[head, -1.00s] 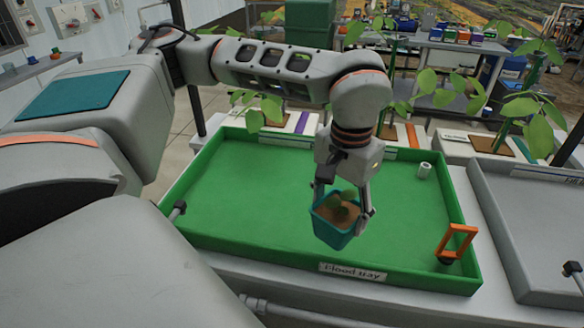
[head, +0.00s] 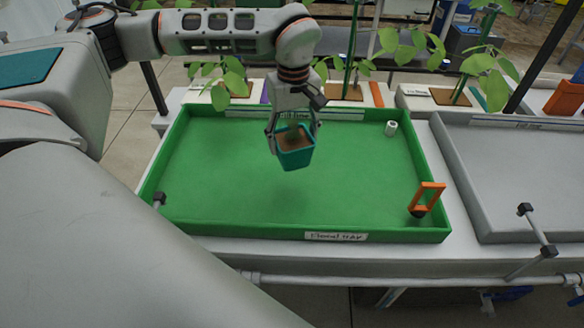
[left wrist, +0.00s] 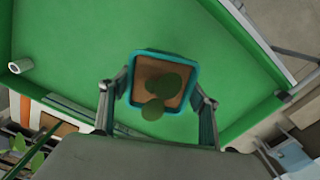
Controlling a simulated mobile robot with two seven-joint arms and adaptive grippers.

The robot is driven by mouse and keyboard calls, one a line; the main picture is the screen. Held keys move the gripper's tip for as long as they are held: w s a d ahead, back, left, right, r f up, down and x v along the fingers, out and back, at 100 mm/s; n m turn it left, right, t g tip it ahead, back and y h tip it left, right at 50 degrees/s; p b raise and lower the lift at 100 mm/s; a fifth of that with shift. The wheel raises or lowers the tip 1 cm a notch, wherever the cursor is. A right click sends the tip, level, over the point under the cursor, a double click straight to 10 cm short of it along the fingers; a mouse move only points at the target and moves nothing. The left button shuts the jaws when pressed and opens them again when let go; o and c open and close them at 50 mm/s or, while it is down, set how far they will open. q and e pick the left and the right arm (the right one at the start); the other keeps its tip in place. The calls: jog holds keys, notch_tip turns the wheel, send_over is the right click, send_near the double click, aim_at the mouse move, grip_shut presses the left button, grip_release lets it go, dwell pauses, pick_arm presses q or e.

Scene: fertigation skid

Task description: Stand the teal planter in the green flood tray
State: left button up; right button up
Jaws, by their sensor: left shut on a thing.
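The teal planter (head: 295,152) is a small square pot with brown soil and a green seedling. My left gripper (head: 293,136) is shut on it, with a finger on each of two opposite sides. The planter hangs over the green flood tray (head: 210,190), a little behind its middle, and looks roughly upright; a soft shadow lies on the tray floor below it. The left wrist view shows the planter (left wrist: 162,82) from above between the gripper's fingers (left wrist: 160,100). The right gripper is not in view.
An orange bracket (head: 427,198) stands in the tray's front right corner and a white cylinder (head: 391,128) at its back right. A grey tray (head: 500,170) adjoins on the right. Leafy plants (head: 410,50) stand behind. The tray floor around the planter is clear.

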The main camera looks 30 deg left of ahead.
pick_arm(q)
notch_tip(320, 180, down, 11)
jog(key=shift+r, duration=0.2)
dwell(0.3)
jog(key=shift+f, duration=0.15)
jog(key=o, duration=1.3)
jog(key=shift+c, duration=0.2)
notch_tip(320, 180, up, 12)
jog(key=shift+r, duration=0.15)
